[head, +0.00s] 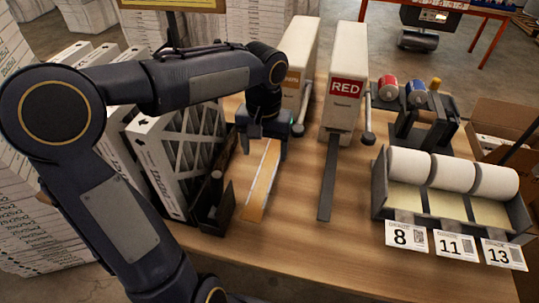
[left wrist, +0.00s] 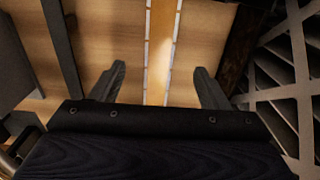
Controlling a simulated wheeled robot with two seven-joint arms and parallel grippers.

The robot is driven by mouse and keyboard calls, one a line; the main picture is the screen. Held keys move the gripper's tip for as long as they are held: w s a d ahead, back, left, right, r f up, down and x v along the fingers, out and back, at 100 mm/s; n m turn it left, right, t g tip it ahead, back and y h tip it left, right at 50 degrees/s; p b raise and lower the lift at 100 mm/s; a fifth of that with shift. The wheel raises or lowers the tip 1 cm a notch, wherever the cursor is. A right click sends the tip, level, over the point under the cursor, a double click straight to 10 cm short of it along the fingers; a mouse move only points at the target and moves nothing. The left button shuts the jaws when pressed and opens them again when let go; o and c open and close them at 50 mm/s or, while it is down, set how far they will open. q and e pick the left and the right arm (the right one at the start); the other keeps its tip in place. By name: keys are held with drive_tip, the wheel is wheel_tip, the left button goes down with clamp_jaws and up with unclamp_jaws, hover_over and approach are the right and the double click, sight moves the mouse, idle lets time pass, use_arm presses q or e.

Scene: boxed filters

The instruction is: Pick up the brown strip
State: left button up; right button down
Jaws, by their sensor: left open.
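The brown strip (head: 263,182) is a narrow orange-brown band with pale edges. It lies on the wooden table in front of the left dispenser, which has an orange label. My left gripper (head: 264,146) is over the strip's far part, pointing down, with its fingers apart and empty. In the left wrist view the strip (left wrist: 163,45) runs lengthwise between the two open fingertips (left wrist: 159,78). I cannot tell the exact height of the fingertips above it. My right gripper is in neither view.
A dark strip (head: 327,182) extends from the white dispenser labelled RED (head: 346,88). A dark holder (head: 214,205) and a boxed filter (head: 175,155) stand close left of the brown strip. At right are a rack of white label rolls (head: 447,212) and a tape stand (head: 420,125).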

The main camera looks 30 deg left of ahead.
sight(264, 177)
use_arm(q)
drive_tip(key=f, duration=0.7)
drive_tip(key=shift+s+f+p, duration=0.2)
drive_tip(key=shift+p, duration=0.1)
drive_tip(key=c, duration=0.9)
